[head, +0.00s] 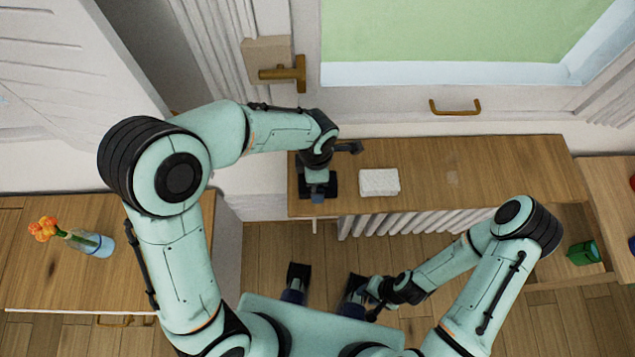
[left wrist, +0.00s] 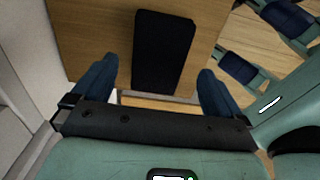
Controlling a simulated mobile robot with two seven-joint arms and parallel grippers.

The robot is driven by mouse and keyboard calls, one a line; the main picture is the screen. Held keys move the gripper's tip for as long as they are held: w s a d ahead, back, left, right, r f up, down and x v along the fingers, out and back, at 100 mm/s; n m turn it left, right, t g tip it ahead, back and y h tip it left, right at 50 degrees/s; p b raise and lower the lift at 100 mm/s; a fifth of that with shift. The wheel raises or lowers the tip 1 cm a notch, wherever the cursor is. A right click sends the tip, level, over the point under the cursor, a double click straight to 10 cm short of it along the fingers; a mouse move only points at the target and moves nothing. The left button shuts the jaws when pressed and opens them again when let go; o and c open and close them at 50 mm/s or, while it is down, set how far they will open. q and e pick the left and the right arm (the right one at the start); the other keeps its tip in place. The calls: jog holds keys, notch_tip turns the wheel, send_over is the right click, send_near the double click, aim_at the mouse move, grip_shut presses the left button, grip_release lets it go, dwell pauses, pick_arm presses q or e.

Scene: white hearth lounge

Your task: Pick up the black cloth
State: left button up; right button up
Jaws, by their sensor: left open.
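The black cloth (left wrist: 165,50) lies as a flat, narrow rectangle on the wooden top in the left wrist view. In the head view it is a dark patch (head: 332,187) at the left end of the long bench, mostly hidden under my left gripper. My left gripper (left wrist: 157,72) is open, its blue fingers on either side of the cloth's near end and apart from it. It also shows in the head view (head: 317,191), pointing down over the cloth. My right gripper (head: 373,299) hangs low in front of the bench; its jaws are too small and dark to read.
A white block (head: 379,182) sits on the bench (head: 450,165) just right of the cloth. A vase with orange flowers (head: 90,241) lies on the left cabinet. A green cup (head: 583,252) is at right. The bench's right half is clear.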

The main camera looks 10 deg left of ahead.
pick_arm(q)
notch_tip(320, 180, down, 4)
jog(key=shift+w+d+r, duration=0.1)
jog(key=shift+w+r, duration=0.05)
jog(key=shift+r, duration=0.1)
jog(key=c, duration=1.1)
jog(key=shift+r, duration=0.1)
notch_tip(320, 180, up, 20)
jog(key=p, duration=0.2)
